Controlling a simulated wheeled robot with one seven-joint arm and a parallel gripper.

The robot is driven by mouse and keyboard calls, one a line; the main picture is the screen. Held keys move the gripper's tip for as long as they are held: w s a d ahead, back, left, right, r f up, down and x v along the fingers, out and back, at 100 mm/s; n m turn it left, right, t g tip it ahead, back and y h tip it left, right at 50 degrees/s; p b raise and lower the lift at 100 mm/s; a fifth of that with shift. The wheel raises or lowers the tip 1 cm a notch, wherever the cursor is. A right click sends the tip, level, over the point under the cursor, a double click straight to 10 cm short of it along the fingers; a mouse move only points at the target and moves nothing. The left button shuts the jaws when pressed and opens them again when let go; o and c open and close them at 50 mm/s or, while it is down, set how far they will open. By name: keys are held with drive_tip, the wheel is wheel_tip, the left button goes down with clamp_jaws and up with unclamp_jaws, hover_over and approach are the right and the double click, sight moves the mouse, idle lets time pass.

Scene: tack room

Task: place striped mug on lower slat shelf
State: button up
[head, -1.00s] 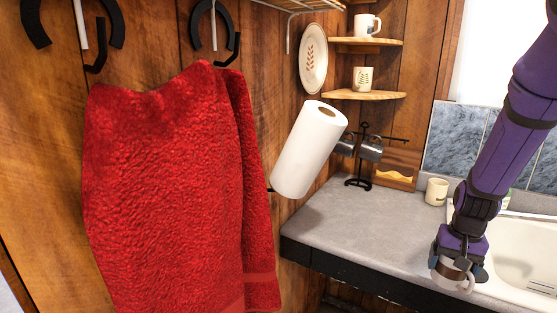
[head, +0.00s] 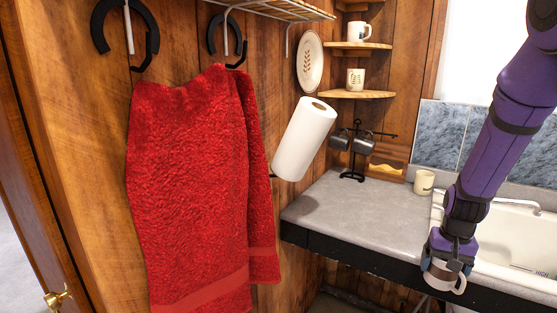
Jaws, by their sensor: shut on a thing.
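My gripper (head: 450,262) is shut on the striped mug (head: 441,279), which is white with a brown band. It holds the mug in front of the counter's front edge at the lower right, beside the sink. The fingers hide part of the mug. A slatted wire rack (head: 285,8) on the wall shows at the top, cut off by the frame. I cannot tell whether a lower slat shelf is in view.
A red towel (head: 200,190) hangs at left centre. A paper towel roll (head: 304,138), a mug stand (head: 352,176) and a cream mug (head: 424,182) are by the counter (head: 345,215). Corner shelves (head: 350,94) hold mugs. The counter's middle is clear.

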drive_tip(key=w+a+f+n, duration=0.4)
drive_tip(key=w+a+f, duration=0.7)
drive_tip(key=a+f, duration=0.1)
drive_tip(key=shift+w+f+n, duration=0.25)
drive_tip(key=shift+w+n, duration=0.15)
drive_tip(key=shift+d, duration=0.15)
